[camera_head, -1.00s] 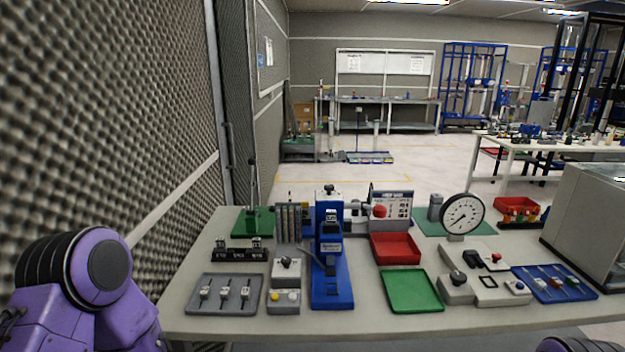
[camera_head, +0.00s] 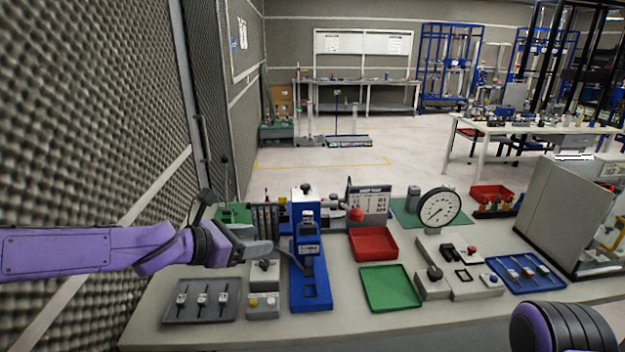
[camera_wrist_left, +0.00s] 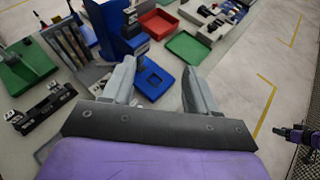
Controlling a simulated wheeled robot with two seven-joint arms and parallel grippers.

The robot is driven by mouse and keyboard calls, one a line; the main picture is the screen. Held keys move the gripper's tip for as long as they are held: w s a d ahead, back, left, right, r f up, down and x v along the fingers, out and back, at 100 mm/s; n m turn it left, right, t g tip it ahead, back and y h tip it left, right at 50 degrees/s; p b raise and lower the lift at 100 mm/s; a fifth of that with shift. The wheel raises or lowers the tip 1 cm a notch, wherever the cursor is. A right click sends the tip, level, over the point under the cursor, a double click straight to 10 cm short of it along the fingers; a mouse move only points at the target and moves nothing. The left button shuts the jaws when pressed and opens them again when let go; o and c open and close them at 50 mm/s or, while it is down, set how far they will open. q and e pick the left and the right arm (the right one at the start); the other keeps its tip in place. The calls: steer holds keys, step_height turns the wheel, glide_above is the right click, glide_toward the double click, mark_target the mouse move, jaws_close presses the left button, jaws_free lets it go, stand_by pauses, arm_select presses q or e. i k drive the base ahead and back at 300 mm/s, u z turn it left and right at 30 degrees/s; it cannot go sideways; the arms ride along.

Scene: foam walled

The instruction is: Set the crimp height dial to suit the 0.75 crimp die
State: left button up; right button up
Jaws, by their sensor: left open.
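The blue crimp press (camera_head: 308,262) stands mid-table with a dark knob (camera_head: 306,189) on top; I cannot tell which knob is the crimp height dial. A grey box with a dark knob (camera_head: 264,264) stands just left of the press. A chart (camera_head: 371,203) stands behind, its figures too small to read. Three small tools lie in the grey tray (camera_head: 178,312); their sizes are unreadable. My left gripper (camera_head: 268,251) is open, above the table beside the press. In the left wrist view, its open fingers (camera_wrist_left: 160,76) show the press base between them.
A red tray (camera_head: 373,257) and a green tray (camera_head: 390,306) lie right of the press. A round gauge (camera_head: 439,208) stands behind a grey fixture (camera_head: 463,275). A blue tray (camera_head: 525,291) is at the right. The foam wall (camera_head: 90,120) runs close on the left.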

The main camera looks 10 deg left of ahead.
mark_target(306, 186)
steer(key=i, duration=0.95)
steer(key=z, duration=0.1)
